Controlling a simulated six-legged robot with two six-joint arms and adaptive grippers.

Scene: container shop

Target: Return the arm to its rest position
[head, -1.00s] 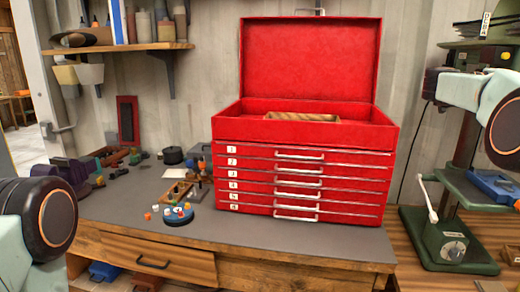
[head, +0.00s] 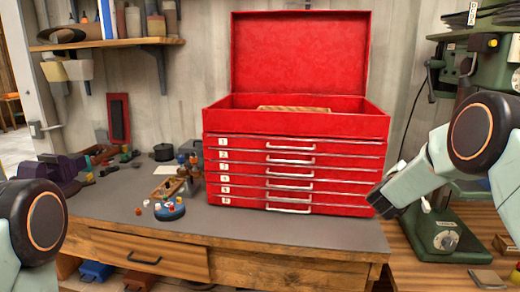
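My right arm comes in from the right edge. Its gripper (head: 382,206) points down and left, in front of the lower right corner of the red tool chest (head: 296,124). The gripper is seen from the side and small, so whether its fingers are apart is unclear. I see nothing hanging from it. Of my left arm only a joint and link show at the lower left edge; its gripper is out of the picture. The chest stands on the workbench with its lid up and its numbered drawers closed.
A green drill press (head: 446,226) stands at the right, behind my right arm. A blue round holder (head: 170,210) with small coloured pieces and a wooden tray (head: 166,189) lie left of the chest. The grey bench top (head: 260,225) is clear in front. A shelf (head: 110,43) hangs upper left.

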